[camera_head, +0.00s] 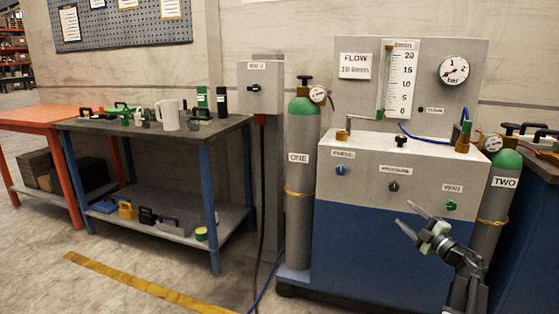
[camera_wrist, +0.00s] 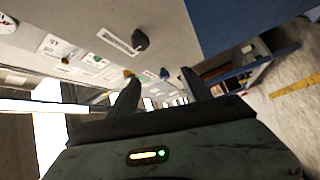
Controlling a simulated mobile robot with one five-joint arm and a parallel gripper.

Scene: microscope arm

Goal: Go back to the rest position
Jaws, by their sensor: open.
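My gripper (camera_head: 414,219) is at the lower right of the head view, in front of the blue lower part of the gas panel cabinet (camera_head: 370,232). Its two fingers are spread apart with nothing between them. It points up and left, a little left of the green vent knob (camera_head: 451,205). In the wrist view the two dark fingers of my gripper (camera_wrist: 160,90) are apart and empty. A dark knob (camera_wrist: 140,40) on the pale panel shows beyond them.
Gas cylinder ONE (camera_head: 300,190) stands left of the cabinet and cylinder TWO (camera_head: 492,205) stands right, close to my arm. A blue-legged workbench (camera_head: 150,140) with a jug and tools stands at left. The floor before it, with a yellow stripe (camera_head: 140,283), is clear.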

